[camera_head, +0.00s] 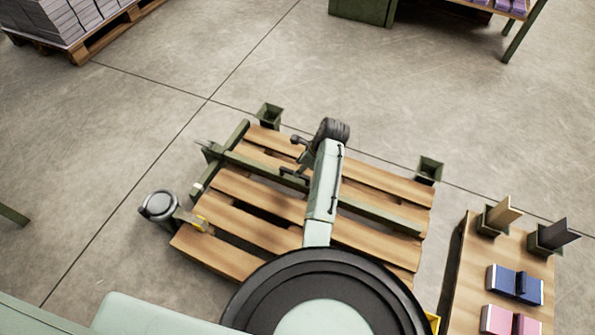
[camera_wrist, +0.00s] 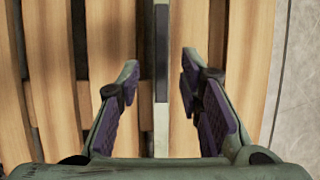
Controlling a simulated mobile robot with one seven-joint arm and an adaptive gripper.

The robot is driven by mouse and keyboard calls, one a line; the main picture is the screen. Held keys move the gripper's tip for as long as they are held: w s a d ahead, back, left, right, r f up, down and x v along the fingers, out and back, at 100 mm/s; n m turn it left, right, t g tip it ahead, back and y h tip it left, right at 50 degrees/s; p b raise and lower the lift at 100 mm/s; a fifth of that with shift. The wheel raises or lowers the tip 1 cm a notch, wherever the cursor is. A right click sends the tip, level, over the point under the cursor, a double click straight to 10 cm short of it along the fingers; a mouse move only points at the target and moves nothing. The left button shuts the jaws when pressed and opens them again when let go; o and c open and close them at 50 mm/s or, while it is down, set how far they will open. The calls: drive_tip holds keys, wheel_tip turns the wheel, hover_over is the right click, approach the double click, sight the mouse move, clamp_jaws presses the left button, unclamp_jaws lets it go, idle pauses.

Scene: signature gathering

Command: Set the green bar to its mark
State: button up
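A long green bar (camera_head: 385,211) lies across a slatted wooden pallet (camera_head: 255,232) in the head view, running from upper left to lower right. In the wrist view the bar (camera_wrist: 161,125) runs straight up the picture, with a darker stretch along its upper part. My gripper (camera_head: 291,156) is above the bar, left of the arm's dark joint. In the wrist view my gripper (camera_wrist: 158,78) is open, its purple-padded fingers on either side of the bar with gaps to both. I cannot tell how high the fingers are above it, nor identify its mark.
Green sockets (camera_head: 270,114) and (camera_head: 429,170) stand at the pallet's far side. A grey round part (camera_head: 159,205) is at its left. A wooden table (camera_head: 467,280) at right holds stamps, blocks and upright boards.

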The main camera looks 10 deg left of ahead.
sight(309, 184)
drive_tip(key=shift+x, duration=1.95)
drive_tip(key=shift+c, duration=0.4)
clamp_jaws()
